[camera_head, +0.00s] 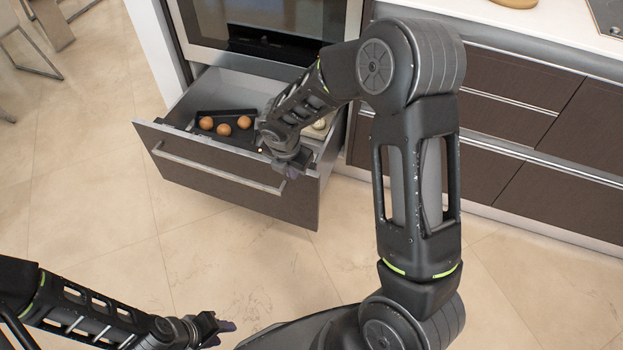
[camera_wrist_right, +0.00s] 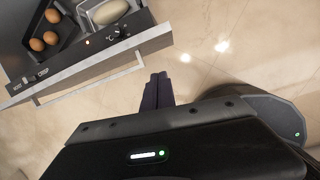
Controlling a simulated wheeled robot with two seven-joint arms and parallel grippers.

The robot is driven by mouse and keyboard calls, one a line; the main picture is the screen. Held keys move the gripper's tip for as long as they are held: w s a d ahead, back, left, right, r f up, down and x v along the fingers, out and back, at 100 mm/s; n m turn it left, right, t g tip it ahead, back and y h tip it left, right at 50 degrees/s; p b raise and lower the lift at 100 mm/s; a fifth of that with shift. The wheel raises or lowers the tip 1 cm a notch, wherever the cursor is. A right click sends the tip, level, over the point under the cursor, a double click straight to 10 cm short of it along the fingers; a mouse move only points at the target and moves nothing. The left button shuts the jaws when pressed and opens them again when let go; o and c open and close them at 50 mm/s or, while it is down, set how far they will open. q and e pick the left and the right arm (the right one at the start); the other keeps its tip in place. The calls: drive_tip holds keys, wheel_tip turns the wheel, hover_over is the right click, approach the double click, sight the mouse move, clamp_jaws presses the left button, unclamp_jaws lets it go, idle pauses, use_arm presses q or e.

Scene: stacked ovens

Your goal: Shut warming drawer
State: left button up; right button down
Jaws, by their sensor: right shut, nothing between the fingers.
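The warming drawer (camera_head: 215,179) below the oven is pulled well out, with a dark front panel and a long metal handle (camera_head: 215,166). Inside it, a dark tray holds several brown eggs (camera_head: 224,129). In the right wrist view the drawer's top edge shows a knob and lettering, and its handle (camera_wrist_right: 100,72) crosses the upper left. My right gripper (camera_head: 296,170) is in front of the drawer, by the right end of the handle; its fingers (camera_wrist_right: 157,90) are together and empty. I cannot tell if it touches the drawer. My left gripper (camera_head: 222,325) is low at the left, far from the drawer; its jaws are unclear.
The oven (camera_head: 265,25) stands directly above the drawer. Brown cabinets (camera_head: 560,150) with a white counter run to the right. A chair (camera_head: 25,45) is at the far upper left. The tiled floor (camera_head: 120,200) in front and left of the drawer is clear.

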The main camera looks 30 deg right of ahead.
drive_tip(key=shift+s+d+n, duration=0.25)
drive_tip(key=shift+s+n, duration=0.15)
drive_tip(key=shift+n, duration=0.5)
drive_tip(key=shift+f, duration=0.15)
drive_tip(key=b, duration=0.2)
approach(304, 178)
drive_tip(key=s+a+f, duration=0.2)
drive_tip(key=s+f, duration=0.1)
drive_tip(key=f, duration=0.3)
drive_tip(key=shift+w+d+r, duration=0.2)
drive_tip(key=shift+w+d, duration=0.85)
drive_tip(key=shift+d, duration=0.05)
drive_tip(key=shift+w+d, duration=0.25)
drive_tip(key=shift+d, duration=0.05)
